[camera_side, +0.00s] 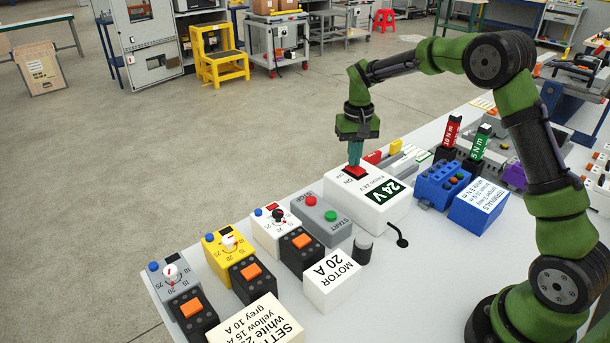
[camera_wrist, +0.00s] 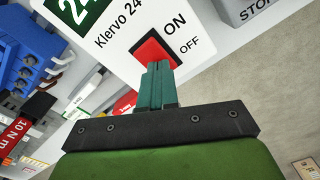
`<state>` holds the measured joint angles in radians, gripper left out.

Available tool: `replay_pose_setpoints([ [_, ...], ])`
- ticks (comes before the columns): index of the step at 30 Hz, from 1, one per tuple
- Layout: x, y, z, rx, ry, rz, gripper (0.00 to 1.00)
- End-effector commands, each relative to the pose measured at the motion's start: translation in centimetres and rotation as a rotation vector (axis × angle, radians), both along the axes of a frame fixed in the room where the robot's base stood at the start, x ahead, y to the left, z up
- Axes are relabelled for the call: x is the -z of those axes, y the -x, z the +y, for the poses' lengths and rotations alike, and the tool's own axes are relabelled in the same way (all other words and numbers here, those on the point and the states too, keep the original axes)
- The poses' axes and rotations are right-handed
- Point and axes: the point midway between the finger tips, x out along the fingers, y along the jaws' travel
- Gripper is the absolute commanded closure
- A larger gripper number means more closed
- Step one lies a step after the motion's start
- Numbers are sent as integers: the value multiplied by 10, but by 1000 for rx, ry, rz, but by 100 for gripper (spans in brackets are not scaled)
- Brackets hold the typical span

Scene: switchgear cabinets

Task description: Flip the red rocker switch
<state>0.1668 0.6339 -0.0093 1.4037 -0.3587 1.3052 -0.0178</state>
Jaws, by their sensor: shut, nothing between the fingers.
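The red rocker switch (camera_side: 355,172) sits on top of a white box (camera_side: 372,205) marked 24 V. In the wrist view the red rocker (camera_wrist: 150,50) lies in a black frame beside the printed words ON and OFF. My gripper (camera_side: 355,155) points down at the switch, with its teal fingers shut and nothing between them.
A grey box (camera_side: 321,222) with red and green START/STOP buttons stands left of the white box. A blue terminal block (camera_side: 441,186) and red and green torque tools (camera_side: 451,132) stand to its right. A black cable end (camera_side: 401,238) lies in front.

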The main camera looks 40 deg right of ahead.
Motion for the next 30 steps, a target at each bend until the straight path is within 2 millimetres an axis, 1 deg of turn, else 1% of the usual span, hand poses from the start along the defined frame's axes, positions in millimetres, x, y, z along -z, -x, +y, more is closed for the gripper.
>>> replay_pose_setpoints([
  [6,-20,-1,0,-1,2,-5,100],
  [21,-59,-1,0,-1,1,-4,100],
  [25,-64,-1,0,-2,1,-3,100],
  [30,-64,0,0,-1,1,-3,100],
])
